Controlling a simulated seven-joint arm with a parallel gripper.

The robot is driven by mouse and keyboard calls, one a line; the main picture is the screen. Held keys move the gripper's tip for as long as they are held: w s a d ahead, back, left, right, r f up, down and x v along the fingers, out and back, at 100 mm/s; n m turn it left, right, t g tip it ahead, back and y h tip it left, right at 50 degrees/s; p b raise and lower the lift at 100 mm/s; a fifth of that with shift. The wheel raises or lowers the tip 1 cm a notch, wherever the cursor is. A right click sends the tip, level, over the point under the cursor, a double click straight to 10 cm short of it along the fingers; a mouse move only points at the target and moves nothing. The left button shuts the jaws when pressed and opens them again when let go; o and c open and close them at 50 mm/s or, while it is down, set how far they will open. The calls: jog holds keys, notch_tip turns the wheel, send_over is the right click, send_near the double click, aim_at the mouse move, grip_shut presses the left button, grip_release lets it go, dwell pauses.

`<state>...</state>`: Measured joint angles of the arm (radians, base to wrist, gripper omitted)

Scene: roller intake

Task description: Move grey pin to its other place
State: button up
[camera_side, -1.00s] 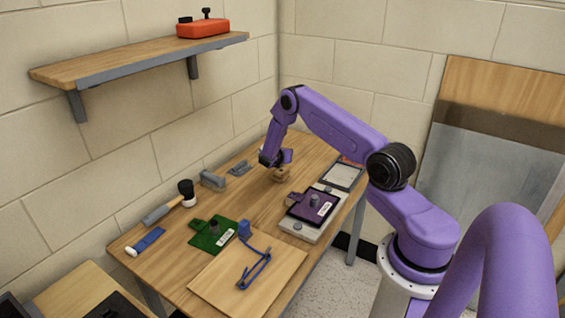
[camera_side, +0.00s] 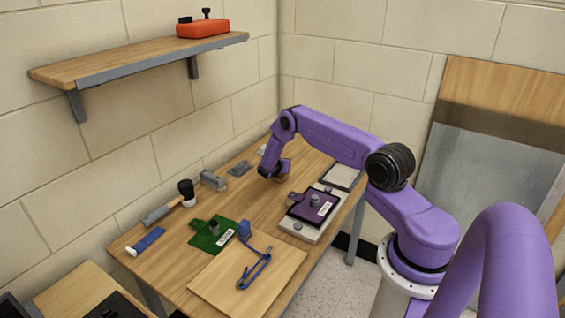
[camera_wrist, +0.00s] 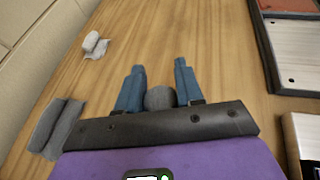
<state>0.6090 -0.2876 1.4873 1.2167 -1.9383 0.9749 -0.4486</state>
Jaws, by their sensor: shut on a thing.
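My gripper (camera_wrist: 160,92) has two blue fingers. They are closed around a rounded grey thing, which looks like the grey pin (camera_wrist: 160,98). In the side view my gripper (camera_side: 272,173) is low over the back part of the table, and the held pin is hidden there. What lies directly under my gripper is hidden.
Grey parts (camera_side: 213,180) and a brush (camera_side: 186,190) lie along the wall side. A pale base (camera_side: 294,232) carries the purple plate. A framed tray (camera_side: 341,177) is at the right edge. A board with a blue clamp (camera_side: 255,270) is in front. Bare wood surrounds my gripper.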

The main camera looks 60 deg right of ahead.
jog(key=shift+f, duration=0.35)
jog(key=o, duration=1.1)
